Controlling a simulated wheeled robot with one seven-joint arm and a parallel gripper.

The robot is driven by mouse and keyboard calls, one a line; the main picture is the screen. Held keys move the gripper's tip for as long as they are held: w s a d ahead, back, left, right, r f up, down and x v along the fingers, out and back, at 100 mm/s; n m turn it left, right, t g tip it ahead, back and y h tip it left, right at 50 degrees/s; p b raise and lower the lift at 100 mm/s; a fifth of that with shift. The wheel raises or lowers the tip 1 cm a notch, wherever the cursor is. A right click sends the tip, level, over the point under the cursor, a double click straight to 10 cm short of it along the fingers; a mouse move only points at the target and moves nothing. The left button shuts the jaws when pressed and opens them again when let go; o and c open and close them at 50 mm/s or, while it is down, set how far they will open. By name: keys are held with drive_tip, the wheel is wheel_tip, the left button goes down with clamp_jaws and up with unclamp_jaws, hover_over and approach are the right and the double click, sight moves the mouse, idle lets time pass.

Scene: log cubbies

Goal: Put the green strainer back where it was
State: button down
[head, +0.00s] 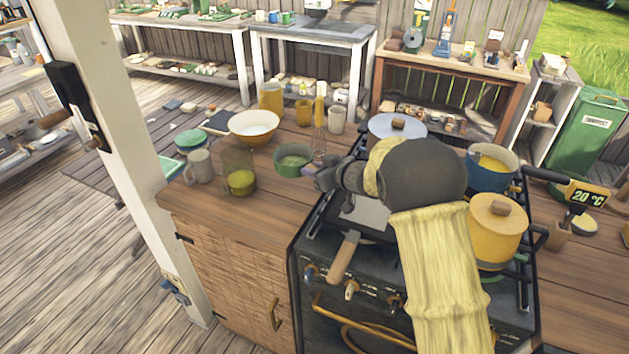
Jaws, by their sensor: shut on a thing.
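The green strainer (293,162), a round green bowl shape, is at the right part of the wooden counter, left of the stove. My gripper (316,174) reaches in from the right over the stove and is shut at the strainer's right side. The fingers hide the part they grip. I cannot tell whether the strainer touches the counter or is just above it.
A whisk (319,122) shows just behind my gripper. A white-orange bowl (254,125), a glass jar (239,170), a grey mug (199,167) and several cups crowd the counter (225,215). Pots (497,228) stand on the stove. A white post (125,150) rises at left.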

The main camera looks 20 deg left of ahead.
drive_tip(key=shift+w+d+f, duration=0.2)
drive_tip(key=shift+f, duration=0.25)
wheel_tip(320, 180, down, 3)
drive_tip(key=shift+r, duration=0.1)
drive_tip(key=shift+f, duration=0.4)
drive_tip(key=shift+s+f, duration=0.15)
drive_tip(key=shift+f, duration=0.15)
drive_tip(key=c, duration=1.1)
unclamp_jaws()
drive_tip(key=shift+f, duration=0.1)
